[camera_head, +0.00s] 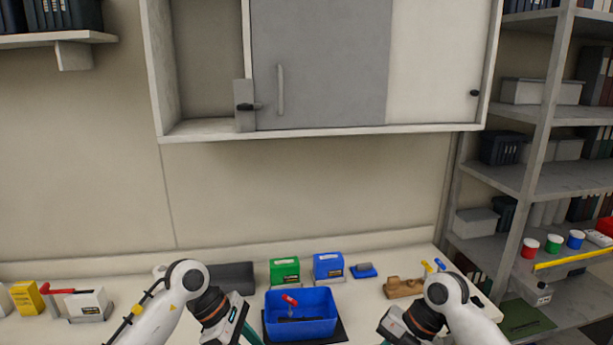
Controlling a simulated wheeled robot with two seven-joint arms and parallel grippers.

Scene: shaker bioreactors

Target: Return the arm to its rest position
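My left arm (185,290) comes in from the lower left, bent at the elbow, with its wrist (224,316) low beside the blue bin. A teal part of my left gripper (250,336) shows at the bottom edge; its fingertips cannot be made out. My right arm (455,300) comes in from the lower right, also bent, with its wrist (412,322) right of the bin. Only a sliver of my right gripper (386,341) shows at the bottom edge. I cannot see whether either gripper holds anything.
A blue bin (300,328) with a red-handled item (289,300) stands between my arms. Behind it are a green box (284,270), a blue box (328,266) and a dark box (233,277). A wooden block (403,288) is at right. A wall cabinet (320,65) hangs above; shelves (560,180) stand right.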

